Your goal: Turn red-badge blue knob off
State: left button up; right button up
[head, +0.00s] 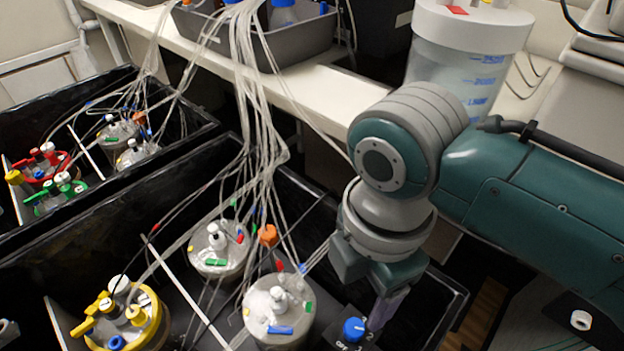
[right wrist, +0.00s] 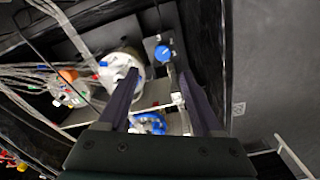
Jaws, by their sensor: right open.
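A blue knob (head: 354,328) sits on a dark panel with white markings, "OFF" among them, at the bottom of the head view. The right wrist view also shows a blue knob (right wrist: 164,52), just beyond the fingertips. My right gripper (head: 388,305) points down, close to the right of the knob in the head view. In the right wrist view its two fingers (right wrist: 158,76) are apart with nothing gripped. I see no red badge beside the knob; the panel is partly cut off. My left gripper is out of view.
Grey-lidded vessels (head: 279,312) with tubes stand left of the knob in a black-walled shaker (head: 120,215). A yellow-ringed vessel (head: 150,320) is further left. A large clear vessel (head: 470,75), with a red patch on its white lid, stands on the bench behind my right arm.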

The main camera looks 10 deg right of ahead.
aim_at(355, 327)
jog(key=f+b, duration=0.1)
jog(key=f, duration=0.2)
jog(key=f+b, duration=0.1)
jog(key=f, duration=0.1)
jog(key=f+b, duration=0.1)
jog(key=f, duration=0.2)
jog(key=shift+s+d+f, duration=0.15)
jog(key=shift+s+f, duration=0.1)
jog(key=shift+f, duration=0.05)
jog(key=shift+f+b, duration=0.55)
jog(key=shift+f, duration=0.15)
jog(key=shift+c, duration=0.4)
grip_shut()
